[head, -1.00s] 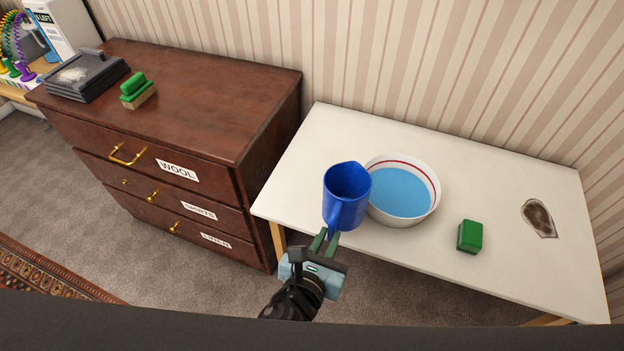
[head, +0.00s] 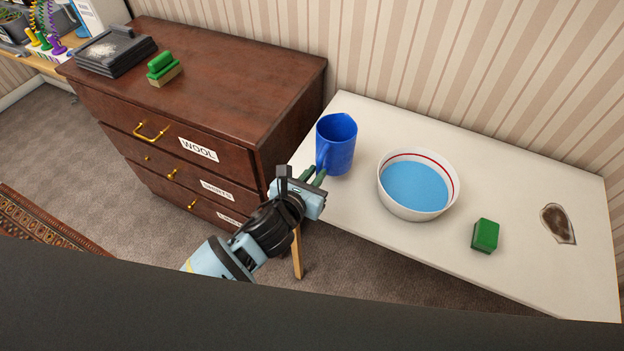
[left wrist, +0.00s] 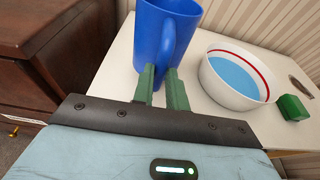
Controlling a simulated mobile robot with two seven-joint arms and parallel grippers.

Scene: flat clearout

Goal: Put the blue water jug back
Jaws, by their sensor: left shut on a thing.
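The blue water jug (head: 337,145) is upright at the left end of the white table, left of the bowl and apart from it. It also shows in the left wrist view (left wrist: 150,40), with its handle toward me. My left gripper (head: 318,176) is shut on the jug's handle; its green fingers (left wrist: 163,88) sit on either side of the handle's lower part. I cannot tell whether the jug's base touches the table. My right gripper is not in view.
A white bowl (head: 447,202) with a red stripe and blue water stands on the white table (head: 510,180). A green block (head: 485,235) and a brown stain (head: 558,223) are to its right. A dark wooden dresser (head: 240,75) with labelled drawers stands at the left.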

